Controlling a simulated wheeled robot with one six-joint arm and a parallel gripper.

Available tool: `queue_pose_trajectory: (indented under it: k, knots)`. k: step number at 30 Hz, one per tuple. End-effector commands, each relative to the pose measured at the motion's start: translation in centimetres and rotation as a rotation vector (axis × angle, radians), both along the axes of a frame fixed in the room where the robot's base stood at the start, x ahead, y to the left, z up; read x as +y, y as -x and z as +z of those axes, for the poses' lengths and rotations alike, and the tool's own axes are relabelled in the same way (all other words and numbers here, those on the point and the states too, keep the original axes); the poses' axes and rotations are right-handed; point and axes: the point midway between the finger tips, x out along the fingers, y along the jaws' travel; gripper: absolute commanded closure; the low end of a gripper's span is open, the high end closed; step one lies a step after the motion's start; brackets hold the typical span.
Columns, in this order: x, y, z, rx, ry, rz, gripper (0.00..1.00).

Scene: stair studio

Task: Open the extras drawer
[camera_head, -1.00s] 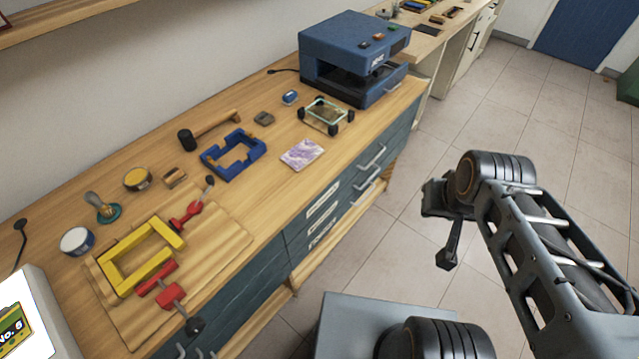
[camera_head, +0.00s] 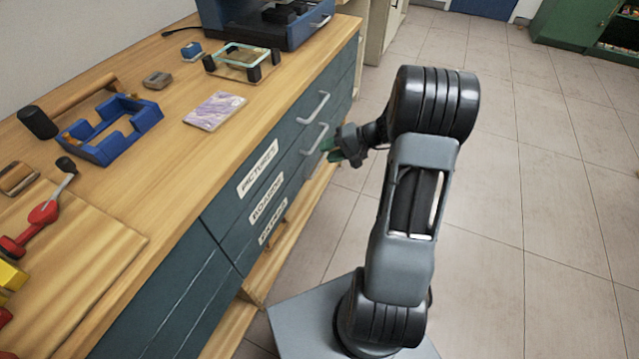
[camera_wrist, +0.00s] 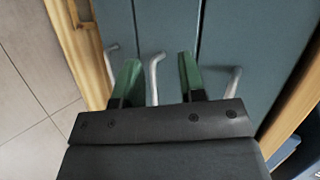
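The bench front has a stack of three blue-grey drawers, all closed, with white labels. The top label (camera_head: 258,168) reads like "PICTURES"; the middle label (camera_head: 267,198) and bottom label (camera_head: 272,224) are too blurred to read surely, so I cannot confirm which is the extras drawer. In the wrist view the metal handles stand side by side: bottom handle (camera_wrist: 111,56), middle handle (camera_wrist: 153,80), top handle (camera_wrist: 232,82). My gripper (camera_wrist: 159,72), with green fingers, is open and appears on both sides of the middle handle; contact is unclear. It hides the lower handle area in the head view (camera_head: 333,150).
The wooden benchtop (camera_head: 150,215) holds a blue frame jig (camera_head: 110,128), a purple picture card (camera_head: 214,110), a glass-topped frame (camera_head: 245,60) and a blue machine (camera_head: 270,25). A wooden rail (camera_head: 265,275) runs below the drawers. Tiled floor (camera_head: 540,190) at right is clear.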

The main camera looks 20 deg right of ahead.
Motion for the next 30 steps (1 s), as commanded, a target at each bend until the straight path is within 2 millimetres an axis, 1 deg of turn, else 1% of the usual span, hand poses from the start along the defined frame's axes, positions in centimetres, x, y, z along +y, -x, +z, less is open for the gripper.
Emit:
queue_pose_trajectory:
  k: [1, 3, 6, 9, 13, 15, 17, 20, 30]
  knots:
    - [-1.9, -0.7, -4.8, -0.024, -0.055, -0.058, 0.63]
    - [-4.2, -1.6, -8.0, -0.074, -0.115, -0.130, 0.63]
    - [-6.9, -2.3, -11.7, -0.137, -0.173, -0.221, 0.63]
    - [-9.1, -2.6, -14.3, -0.185, -0.208, -0.291, 0.63]
    - [-10.6, -2.9, -16.2, -0.222, -0.231, -0.344, 0.63]
    - [-10.7, -3.2, -16.7, -0.233, -0.236, -0.359, 0.63]
    - [-10.5, -3.6, -17.0, -0.237, -0.237, -0.362, 0.63]
    - [-9.5, -4.7, -17.3, -0.239, -0.237, -0.362, 0.63]
    - [-5.1, -9.4, -18.7, -0.237, -0.237, -0.360, 0.63]
